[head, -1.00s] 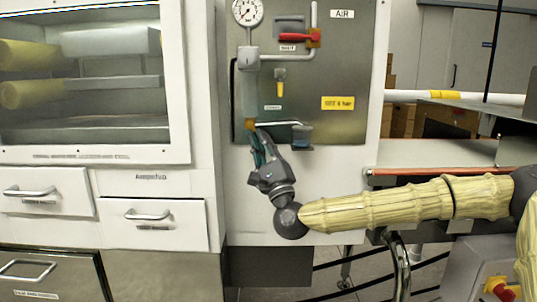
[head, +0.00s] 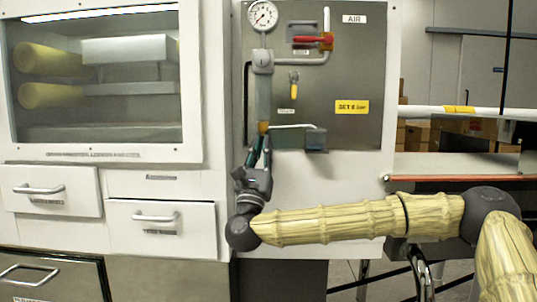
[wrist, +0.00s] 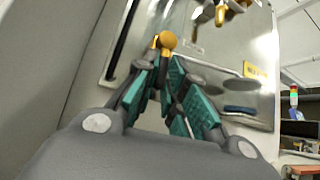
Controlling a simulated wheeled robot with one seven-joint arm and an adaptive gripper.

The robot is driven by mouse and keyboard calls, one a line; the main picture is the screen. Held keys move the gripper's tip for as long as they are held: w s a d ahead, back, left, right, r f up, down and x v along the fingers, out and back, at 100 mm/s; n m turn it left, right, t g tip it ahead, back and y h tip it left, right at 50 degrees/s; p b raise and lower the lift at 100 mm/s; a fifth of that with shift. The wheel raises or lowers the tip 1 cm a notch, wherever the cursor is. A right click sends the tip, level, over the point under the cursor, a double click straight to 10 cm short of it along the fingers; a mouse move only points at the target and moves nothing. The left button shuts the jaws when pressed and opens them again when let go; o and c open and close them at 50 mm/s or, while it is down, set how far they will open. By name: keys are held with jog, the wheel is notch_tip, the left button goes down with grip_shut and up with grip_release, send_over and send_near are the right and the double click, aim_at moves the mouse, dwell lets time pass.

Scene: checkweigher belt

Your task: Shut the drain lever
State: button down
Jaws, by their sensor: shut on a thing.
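The drain lever shows as a small yellow-orange knob (head: 263,127) below the grey filter body (head: 263,98) on the air panel. In the wrist view its rounded yellow end (wrist: 168,40) stands at my fingertips. My gripper (head: 261,143) reaches up from below, its teal-padded fingers closed in on the knob. The gripper also shows in the wrist view (wrist: 160,58), shut on the knob. The rest of the lever is largely hidden by the fingers, so its exact angle cannot be told.
A thin pale tube (head: 291,126) runs right to a blue-grey cup (head: 316,139). Above are a gauge (head: 263,15), a red handle (head: 308,40) and a small yellow lever (head: 294,85). A white drawer cabinet (head: 160,183) stands left. A conveyor edge (head: 460,179) lies right.

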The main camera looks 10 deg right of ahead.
jog(key=shift+m, duration=0.4)
jog(key=c, duration=1.5)
grip_release()
jog(key=v, duration=1.2)
jog(key=shift+w+f, duration=0.1)
jog(key=shift+a, duration=0.1)
